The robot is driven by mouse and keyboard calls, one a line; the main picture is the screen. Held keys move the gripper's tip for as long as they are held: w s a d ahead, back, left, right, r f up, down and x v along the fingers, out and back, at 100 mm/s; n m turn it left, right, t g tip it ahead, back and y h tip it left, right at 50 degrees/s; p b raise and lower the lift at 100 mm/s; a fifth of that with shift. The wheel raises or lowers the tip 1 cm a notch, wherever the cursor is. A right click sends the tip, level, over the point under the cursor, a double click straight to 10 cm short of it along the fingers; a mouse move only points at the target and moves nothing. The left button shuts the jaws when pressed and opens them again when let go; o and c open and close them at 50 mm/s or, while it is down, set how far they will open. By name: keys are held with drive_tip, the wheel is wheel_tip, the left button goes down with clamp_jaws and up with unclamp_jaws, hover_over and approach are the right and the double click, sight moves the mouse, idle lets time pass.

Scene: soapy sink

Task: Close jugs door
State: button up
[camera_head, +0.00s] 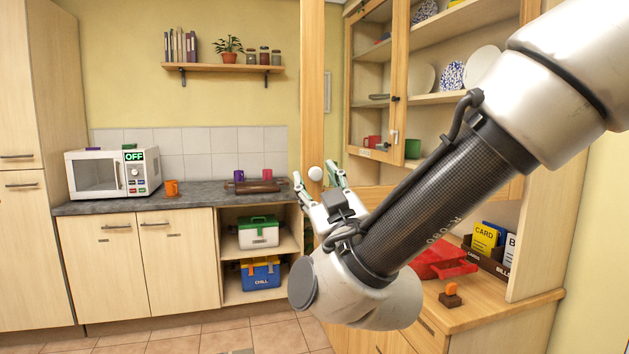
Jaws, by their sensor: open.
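A wooden-framed door (313,80) stands open in front of the tall dresser, its upright edge at the picture's middle. A white round knob (315,173) is on that edge. A second framed door (400,75) with a dark handle and a small key-like fitting shows further back on the dresser's left. No label naming jugs is readable, so I cannot tell which door is the jugs door. My gripper (316,175) is open, with its green-tipped fingers on either side of the knob in the picture. Contact cannot be told. My arm hides part of the door and dresser.
Plates stand on the dresser shelves (440,98). A counter (200,196) with a microwave (112,172) runs along the back left. The tiled floor (275,338) ahead is clear.

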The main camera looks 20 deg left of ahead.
drive_tip(key=shift+x, duration=0.9)
drive_tip(key=shift+w+d, duration=0.1)
drive_tip(key=shift+d, duration=0.05)
clamp_jaws()
drive_tip(key=shift+w, duration=0.15)
